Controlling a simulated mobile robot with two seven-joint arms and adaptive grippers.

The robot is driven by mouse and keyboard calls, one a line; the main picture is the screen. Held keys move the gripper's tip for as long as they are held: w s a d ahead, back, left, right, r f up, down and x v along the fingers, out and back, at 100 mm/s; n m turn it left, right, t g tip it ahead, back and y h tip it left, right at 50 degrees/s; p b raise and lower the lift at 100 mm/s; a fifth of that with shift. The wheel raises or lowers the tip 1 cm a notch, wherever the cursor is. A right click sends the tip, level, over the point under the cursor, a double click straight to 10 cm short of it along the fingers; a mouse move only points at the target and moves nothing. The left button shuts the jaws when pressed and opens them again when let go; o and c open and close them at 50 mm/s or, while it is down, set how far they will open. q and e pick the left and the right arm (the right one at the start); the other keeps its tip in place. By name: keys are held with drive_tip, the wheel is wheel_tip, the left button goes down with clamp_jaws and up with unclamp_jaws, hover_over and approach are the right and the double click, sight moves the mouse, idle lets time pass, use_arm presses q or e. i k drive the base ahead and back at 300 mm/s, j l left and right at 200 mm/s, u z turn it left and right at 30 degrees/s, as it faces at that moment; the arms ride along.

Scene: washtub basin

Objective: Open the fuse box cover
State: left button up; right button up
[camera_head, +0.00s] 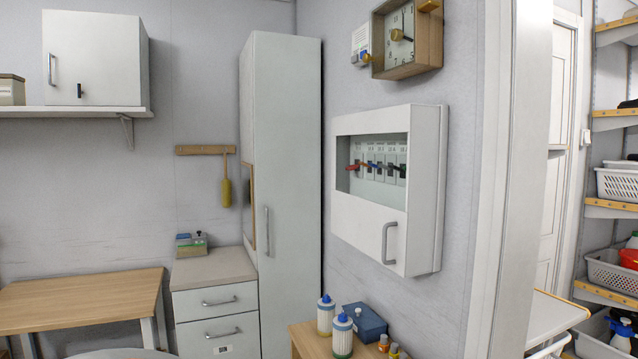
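The fuse box (426,190) is a white wall-mounted box on the grey wall, right of the middle of the view. Its cover (355,216) is shut and has a window in its upper part. Several breaker switches with red, blue and black parts show through the window. A grey vertical bar handle (389,243) sits at the lower right of the cover. Neither of my grippers is in view.
Below the box, a small wooden table (308,341) holds bottles (342,336) and a blue box (364,322). A tall white cabinet (289,190) stands to the left. A door frame (515,180) and shelves are at the right.

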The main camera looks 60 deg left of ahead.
sight(403, 242)
drive_tip(key=u, duration=1.5)
